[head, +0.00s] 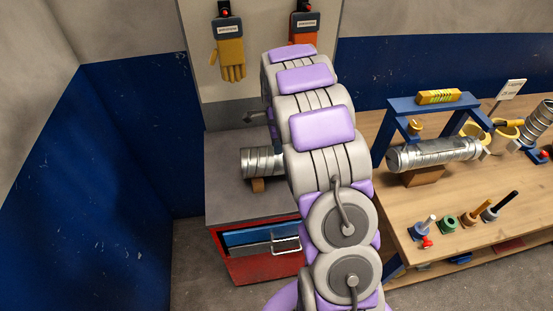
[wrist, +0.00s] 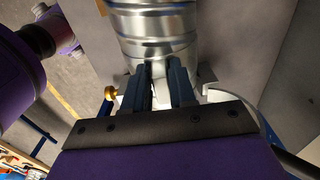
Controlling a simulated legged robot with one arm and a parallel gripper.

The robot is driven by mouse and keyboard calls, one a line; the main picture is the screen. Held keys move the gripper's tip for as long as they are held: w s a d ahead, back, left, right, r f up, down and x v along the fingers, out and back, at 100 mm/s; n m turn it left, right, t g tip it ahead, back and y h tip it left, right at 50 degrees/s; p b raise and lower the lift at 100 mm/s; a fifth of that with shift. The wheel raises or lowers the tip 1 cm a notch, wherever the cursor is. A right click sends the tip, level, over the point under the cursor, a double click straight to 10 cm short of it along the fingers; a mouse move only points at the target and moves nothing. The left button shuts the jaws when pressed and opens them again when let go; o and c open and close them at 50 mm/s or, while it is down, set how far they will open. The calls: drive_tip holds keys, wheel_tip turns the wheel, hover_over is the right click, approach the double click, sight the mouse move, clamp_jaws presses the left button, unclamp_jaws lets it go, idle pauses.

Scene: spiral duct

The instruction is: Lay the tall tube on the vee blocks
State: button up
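A silver ribbed tube (head: 262,163) lies on a brown wooden block (head: 258,185) on the grey cabinet top; my arm hides its right part. A second silver tube (head: 435,153) lies on a wooden block (head: 420,176) on the bench. I cannot tell which is the tall tube. My arm hides my gripper in the head view. In the wrist view my gripper (wrist: 160,82) has its two dark fingers apart, against the end of a ribbed tube (wrist: 155,35). The tube is wider than the finger gap. Whether they pinch a part of it is unclear.
The cabinet (head: 222,210) has a blue drawer pulled partly out. On the bench (head: 385,222) stand a blue frame (head: 428,104), several small upright tools, and another ribbed tube (head: 538,122) at the right. Gloves (head: 231,60) hang on the wall panel.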

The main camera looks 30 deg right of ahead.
drive_tip(key=shift+s+d+f, duration=0.1)
drive_tip(key=shift+d, duration=0.35)
drive_tip(key=shift+c, duration=1.4)
clamp_jaws()
drive_tip(key=shift+a, duration=0.15)
